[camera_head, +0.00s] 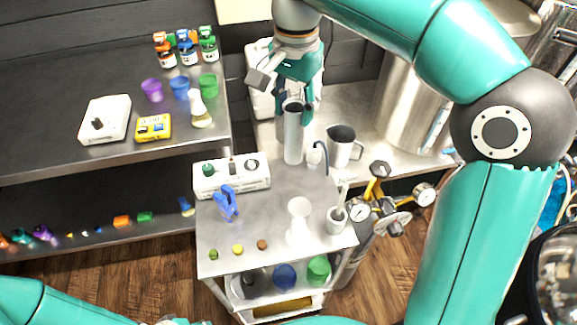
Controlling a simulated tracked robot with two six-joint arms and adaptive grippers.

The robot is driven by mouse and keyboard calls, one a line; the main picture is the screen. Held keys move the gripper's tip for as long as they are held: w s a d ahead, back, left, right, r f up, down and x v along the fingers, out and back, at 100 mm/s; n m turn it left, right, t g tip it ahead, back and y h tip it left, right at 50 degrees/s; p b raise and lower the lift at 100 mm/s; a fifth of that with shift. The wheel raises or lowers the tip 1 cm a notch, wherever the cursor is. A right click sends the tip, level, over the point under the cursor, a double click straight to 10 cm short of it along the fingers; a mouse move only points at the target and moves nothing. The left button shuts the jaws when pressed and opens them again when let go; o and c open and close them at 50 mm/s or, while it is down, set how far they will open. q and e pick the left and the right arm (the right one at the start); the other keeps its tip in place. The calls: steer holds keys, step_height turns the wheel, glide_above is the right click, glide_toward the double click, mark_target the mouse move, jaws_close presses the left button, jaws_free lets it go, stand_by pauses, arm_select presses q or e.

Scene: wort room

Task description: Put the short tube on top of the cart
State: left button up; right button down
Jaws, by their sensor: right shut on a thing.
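The short tube (293,140) is a grey metal cylinder with an open top, held upright. My right gripper (297,106) is shut on its upper part. The tube's lower end shows over the far edge of the cart top; I cannot tell whether it touches. The cart (270,220) is a grey metal trolley in the middle, with a lower shelf. My left arm (60,303) shows at the bottom left, but its gripper is out of view.
On the cart stand a white box with knobs (231,177), a blue clip-like thing (226,203), a white vessel (300,220), a small cup (337,219) and small coloured pieces. Gauges (381,207) stand right of the cart.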

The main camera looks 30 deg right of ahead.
mark_target(294, 160)
step_height(294, 160, down, 15)
steer(key=shift+d+r+b, duration=0.15)
steer(key=shift+b, duration=0.55)
arm_select(q)
steer(key=shift+f, duration=0.95)
arm_select(e)
steer(key=c, duration=0.6)
jaws_free()
arm_select(q)
steer(key=shift+f, duration=0.1)
steer(key=shift+r+p, duration=0.75)
steer(key=shift+r, duration=0.05)
arm_select(e)
step_height(294, 160, up, 12)
steer(key=shift+s+r, duration=0.1)
arm_select(q)
steer(key=shift+s, duration=0.1)
